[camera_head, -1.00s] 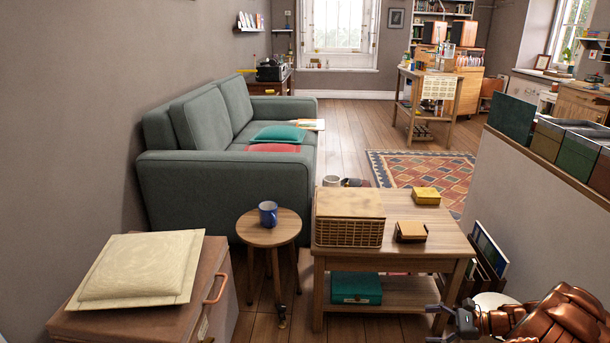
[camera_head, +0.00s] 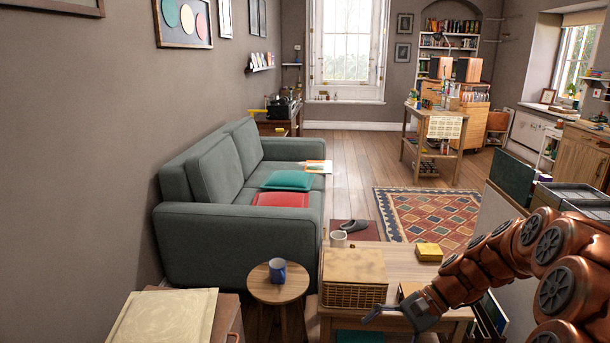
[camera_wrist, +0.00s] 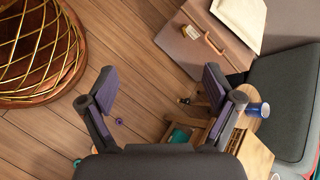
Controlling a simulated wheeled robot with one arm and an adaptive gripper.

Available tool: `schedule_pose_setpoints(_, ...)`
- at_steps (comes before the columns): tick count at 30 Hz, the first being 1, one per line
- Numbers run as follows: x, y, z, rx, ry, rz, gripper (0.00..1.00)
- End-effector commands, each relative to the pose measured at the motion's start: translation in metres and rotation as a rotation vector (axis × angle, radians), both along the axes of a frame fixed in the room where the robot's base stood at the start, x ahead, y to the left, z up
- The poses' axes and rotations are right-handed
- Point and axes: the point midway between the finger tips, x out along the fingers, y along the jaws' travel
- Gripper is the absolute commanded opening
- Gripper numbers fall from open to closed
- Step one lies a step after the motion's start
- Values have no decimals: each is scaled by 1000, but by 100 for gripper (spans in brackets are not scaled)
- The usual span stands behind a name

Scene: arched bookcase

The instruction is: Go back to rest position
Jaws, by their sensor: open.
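The arm comes in from the right edge of the head view and bends down to the left.
The coffee table (camera_head: 405,262) carries a wicker box (camera_head: 354,280), a yellow box (camera_head: 429,252) and a white mug (camera_head: 338,239). A blue mug (camera_head: 277,271) stands on the round stool (camera_head: 262,291). A grey sofa (camera_head: 232,240) is behind; a low partition is right.

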Motion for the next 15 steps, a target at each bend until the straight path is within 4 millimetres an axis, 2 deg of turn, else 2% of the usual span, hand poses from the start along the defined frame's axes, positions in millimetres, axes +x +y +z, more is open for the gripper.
schedule_pose_setpoints(1,-10,7,26,-21,-19,36,90)
schedule_pose_setpoints(9,-69,30,94,-145,-96,219,90)
schedule_pose_setpoints(15,-113,37,137,-244,-154,345,90)
